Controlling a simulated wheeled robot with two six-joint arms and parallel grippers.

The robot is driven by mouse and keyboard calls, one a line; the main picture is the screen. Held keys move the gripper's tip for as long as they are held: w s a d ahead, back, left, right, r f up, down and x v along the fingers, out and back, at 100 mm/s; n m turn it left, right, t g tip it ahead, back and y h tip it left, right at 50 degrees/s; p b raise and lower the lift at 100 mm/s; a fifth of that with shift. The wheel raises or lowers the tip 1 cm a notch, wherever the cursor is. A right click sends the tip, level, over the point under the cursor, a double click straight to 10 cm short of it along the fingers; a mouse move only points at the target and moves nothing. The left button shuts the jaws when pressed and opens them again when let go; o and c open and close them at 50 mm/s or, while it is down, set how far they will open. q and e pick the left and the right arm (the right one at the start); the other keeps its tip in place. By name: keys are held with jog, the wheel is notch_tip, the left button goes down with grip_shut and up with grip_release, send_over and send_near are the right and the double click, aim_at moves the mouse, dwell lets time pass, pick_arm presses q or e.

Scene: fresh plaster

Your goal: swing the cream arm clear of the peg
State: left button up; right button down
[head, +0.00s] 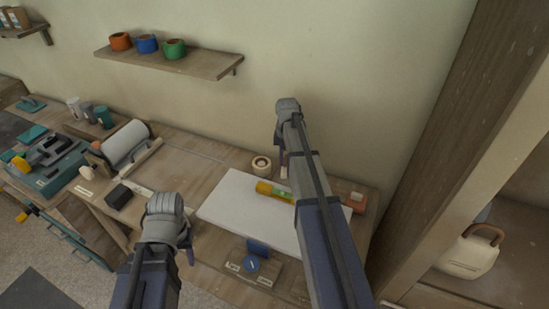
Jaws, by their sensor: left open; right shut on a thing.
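My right gripper (279,146) points down at the back of the bench, near the wall. It is shut on a small pale piece (284,170), mostly hidden by my own arm; I cannot tell whether this is the cream arm. A round cream piece with a dark centre (262,164) stands just left of it. I cannot make out a peg. A long cream bar (141,158) lies in front of the white roll (125,143), well to the left. My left gripper (190,255) is open and empty in front of the white board.
A white board (225,205) carries a yellow and green tool (273,190). A dark block (119,194) is left. A shelf (185,60) holds tape rolls. A wooden post stands right.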

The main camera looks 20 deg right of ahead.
jog(key=shift+s+d+n, duration=0.15)
jog(key=shift+d+n, duration=0.1)
jog(key=shift+n, duration=0.25)
jog(key=c, duration=0.8)
grip_release()
jog(key=shift+c, duration=0.2)
jog(key=shift+r, duration=0.1)
notch_tip(320, 180, up, 8)
jog(key=p, duration=0.8)
jog(key=shift+f, duration=0.2)
